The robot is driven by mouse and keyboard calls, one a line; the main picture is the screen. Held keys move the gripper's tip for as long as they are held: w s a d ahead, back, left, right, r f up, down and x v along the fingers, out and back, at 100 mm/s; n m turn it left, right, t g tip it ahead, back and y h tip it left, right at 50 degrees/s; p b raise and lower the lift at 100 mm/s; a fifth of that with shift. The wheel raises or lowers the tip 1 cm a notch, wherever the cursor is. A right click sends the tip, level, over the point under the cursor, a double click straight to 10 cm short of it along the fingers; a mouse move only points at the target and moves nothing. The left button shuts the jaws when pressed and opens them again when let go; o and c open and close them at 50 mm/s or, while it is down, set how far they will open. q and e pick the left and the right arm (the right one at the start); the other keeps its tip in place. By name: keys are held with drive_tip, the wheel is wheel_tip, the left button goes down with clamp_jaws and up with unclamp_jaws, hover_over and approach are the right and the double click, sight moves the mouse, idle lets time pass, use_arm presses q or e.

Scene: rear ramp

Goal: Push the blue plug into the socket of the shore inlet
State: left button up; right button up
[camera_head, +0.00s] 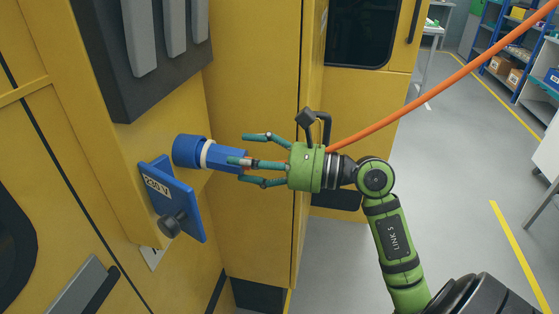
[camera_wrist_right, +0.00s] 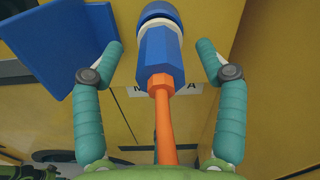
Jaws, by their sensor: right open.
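The blue plug (camera_head: 228,159) lines up with the round blue shore inlet (camera_head: 186,151) on the yellow wall. A pale ring shows between them; how deep the plug sits I cannot tell. In the right wrist view the plug (camera_wrist_right: 160,52) has an orange tail, and the inlet (camera_wrist_right: 158,10) is at the top edge. The inlet's blue lid (camera_head: 178,200), marked 230 V, hangs open below it. My right gripper (camera_head: 258,160) is open behind the plug. Its fingers stand apart on both sides of the plug and tail in the wrist view. My left gripper is out of view.
An orange cable (camera_head: 420,97) runs from behind my right gripper to the upper right. A dark grey panel (camera_head: 150,50) juts out above the inlet. Yellow cabinet walls (camera_head: 255,60) stand close behind. Grey floor (camera_head: 460,170) is clear at right, with shelves beyond.

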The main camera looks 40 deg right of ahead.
drive_tip(key=v, duration=1)
drive_tip(key=shift+r, duration=0.1)
